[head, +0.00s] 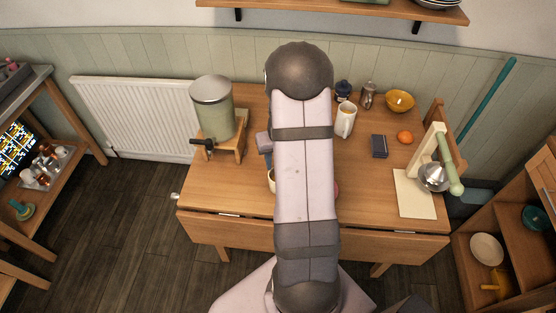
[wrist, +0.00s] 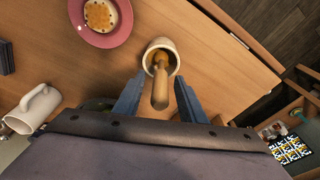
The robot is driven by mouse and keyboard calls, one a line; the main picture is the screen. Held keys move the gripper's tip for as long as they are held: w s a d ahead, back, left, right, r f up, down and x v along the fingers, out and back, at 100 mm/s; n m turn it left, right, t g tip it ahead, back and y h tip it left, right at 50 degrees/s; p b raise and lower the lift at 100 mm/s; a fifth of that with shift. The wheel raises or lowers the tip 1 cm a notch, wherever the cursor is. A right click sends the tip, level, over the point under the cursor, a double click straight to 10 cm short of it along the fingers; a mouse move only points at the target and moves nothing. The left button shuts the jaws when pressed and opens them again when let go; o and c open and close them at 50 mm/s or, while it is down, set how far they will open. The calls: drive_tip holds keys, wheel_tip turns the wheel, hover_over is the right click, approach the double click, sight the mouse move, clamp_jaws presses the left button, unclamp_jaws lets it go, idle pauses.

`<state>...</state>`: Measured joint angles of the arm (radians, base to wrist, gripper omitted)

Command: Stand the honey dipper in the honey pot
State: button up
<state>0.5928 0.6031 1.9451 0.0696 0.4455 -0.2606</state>
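The honey pot (wrist: 153,46) is a cream, round, open pot on the wooden table, seen from above in the wrist view. In the head view only its left edge (head: 271,184) shows past my arm. The honey dipper (wrist: 160,90) has its ribbed head inside the pot's mouth and its wooden handle rising toward the wrist camera. Whether its head touches the pot's bottom is hidden. My gripper (wrist: 160,80) has its two blue-grey fingers apart, one on each side of the handle, with gaps visible. In the head view my arm hides most of the gripper.
A pink plate (wrist: 120,34) with a round waffle-like food lies near the pot. A white mug (head: 345,121), dark box (head: 379,146), orange (head: 404,137) and yellow bowl (head: 399,99) stand right of my arm. A drink dispenser (head: 213,112) stands left. The front-left tabletop is clear.

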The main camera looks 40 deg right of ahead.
drive_tip(key=shift+s+a+r+b, duration=0.15)
drive_tip(key=shift+r+b, duration=0.15)
drive_tip(key=shift+r, duration=0.9)
drive_tip(key=shift+s+r+b, duration=0.2)
drive_tip(key=shift+r+b, duration=0.1)
drive_tip(key=shift+r, duration=0.95)
drive_tip(key=shift+s+a+r+b, duration=0.15)
drive_tip(key=shift+r+b, duration=0.15)
drive_tip(key=shift+r, duration=0.9)
